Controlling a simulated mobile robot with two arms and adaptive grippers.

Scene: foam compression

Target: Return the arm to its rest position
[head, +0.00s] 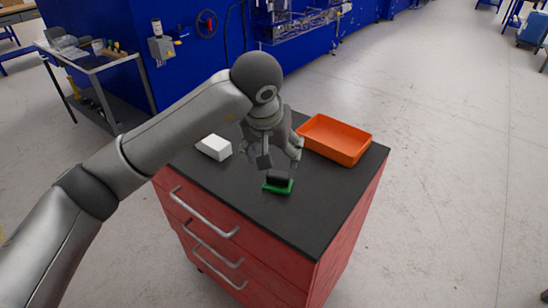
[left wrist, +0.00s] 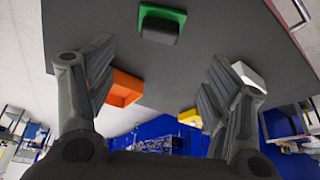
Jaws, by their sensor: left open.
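My left arm reaches in from the left, and my left gripper (head: 278,160) points down over the middle of the cabinet top. In the left wrist view the left gripper (left wrist: 152,90) has its fingers wide apart with nothing between them. A dark block on a green base (head: 278,183) sits on the cabinet top just in front of the gripper. It also shows in the left wrist view as a green and black piece (left wrist: 162,22), beyond the fingertips and apart from them. My right gripper is in neither view.
A red cabinet with a dark top (head: 310,215) bears an orange tray (head: 335,139) at right and a white block (head: 214,147) at left. A yellow thing (left wrist: 188,117) shows in the left wrist view. A metal cart (head: 95,72) stands at back left. Open floor lies right.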

